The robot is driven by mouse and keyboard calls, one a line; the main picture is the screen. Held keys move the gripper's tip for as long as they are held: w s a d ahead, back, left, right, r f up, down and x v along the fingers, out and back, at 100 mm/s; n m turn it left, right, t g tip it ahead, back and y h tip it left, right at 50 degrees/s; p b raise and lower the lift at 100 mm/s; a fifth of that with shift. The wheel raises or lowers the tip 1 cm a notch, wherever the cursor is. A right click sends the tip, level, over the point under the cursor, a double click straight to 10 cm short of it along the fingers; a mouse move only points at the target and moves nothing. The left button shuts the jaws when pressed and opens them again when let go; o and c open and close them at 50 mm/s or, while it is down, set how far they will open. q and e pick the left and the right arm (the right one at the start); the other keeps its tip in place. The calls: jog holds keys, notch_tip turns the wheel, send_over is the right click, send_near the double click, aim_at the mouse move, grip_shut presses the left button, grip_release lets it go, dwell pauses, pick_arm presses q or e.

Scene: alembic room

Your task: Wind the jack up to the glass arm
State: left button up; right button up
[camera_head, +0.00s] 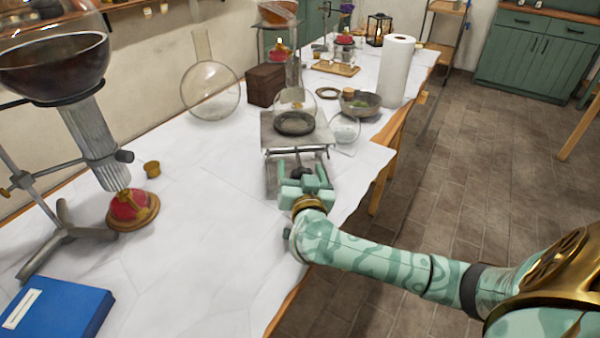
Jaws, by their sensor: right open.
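The jack (276,128) stands on the white table, with a grey square top plate and a base partly hidden by my right gripper. A round clear glass flask (294,101) sits on a dark ring on the top plate. My right gripper (304,172) is open at the jack's near side. Its fingers are on either side of a dark knob (299,173); I cannot tell if they touch it. A vertical glass piece (293,70) shows behind the flask; I cannot tell whether it is the glass arm. My left gripper is not in view.
A small clear round glass (345,129) stands right of the jack, near a grey bowl (359,104) and paper roll (397,72). A wooden box (266,85) and a large flask (210,90) stand behind.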

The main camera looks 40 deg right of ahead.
jog(key=c, duration=1)
